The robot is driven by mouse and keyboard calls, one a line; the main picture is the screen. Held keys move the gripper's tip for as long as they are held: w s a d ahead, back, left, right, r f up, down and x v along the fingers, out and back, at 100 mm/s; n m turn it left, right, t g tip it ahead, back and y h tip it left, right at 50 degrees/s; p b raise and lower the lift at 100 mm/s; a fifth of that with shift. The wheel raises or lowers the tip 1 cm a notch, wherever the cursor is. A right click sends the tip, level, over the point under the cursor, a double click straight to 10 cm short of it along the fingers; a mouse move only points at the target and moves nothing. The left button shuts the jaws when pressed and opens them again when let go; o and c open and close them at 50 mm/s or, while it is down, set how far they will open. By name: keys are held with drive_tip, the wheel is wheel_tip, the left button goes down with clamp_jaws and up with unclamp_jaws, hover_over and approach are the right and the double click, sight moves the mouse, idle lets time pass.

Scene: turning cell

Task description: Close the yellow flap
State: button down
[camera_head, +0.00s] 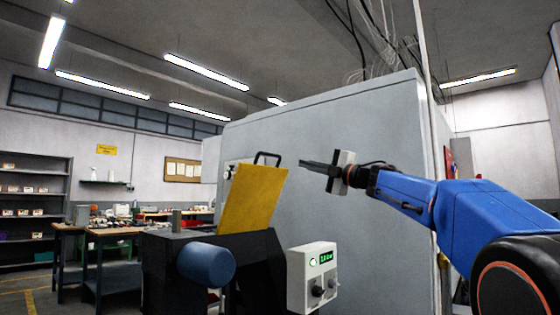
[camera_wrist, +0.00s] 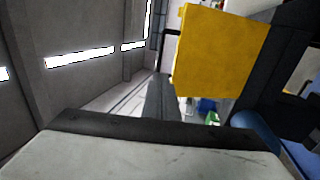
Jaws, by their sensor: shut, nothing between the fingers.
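The yellow flap (camera_head: 254,198) stands raised and tilted on a dark machine (camera_head: 180,260), with a black handle (camera_head: 267,156) at its top edge. My gripper (camera_head: 303,163) is shut and empty, to the right of the handle at about its height in the head view. A gap shows between the fingertips and the flap there. The wrist view shows the yellow flap (camera_wrist: 222,52) beyond my gripper (camera_wrist: 160,85), in the upper right. I cannot tell the exact depth between gripper and flap.
A blue cylinder (camera_head: 206,264) sticks out at the machine's front. A light grey control box (camera_head: 312,276) with a green display stands at its right. A large grey cabinet (camera_head: 330,130) rises behind. Cluttered workbenches (camera_head: 110,232) and shelves (camera_head: 30,207) are at the left.

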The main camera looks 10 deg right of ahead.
sight(269, 155)
drive_tip(key=x, duration=1.4)
drive_tip(key=shift+a+r, duration=0.1)
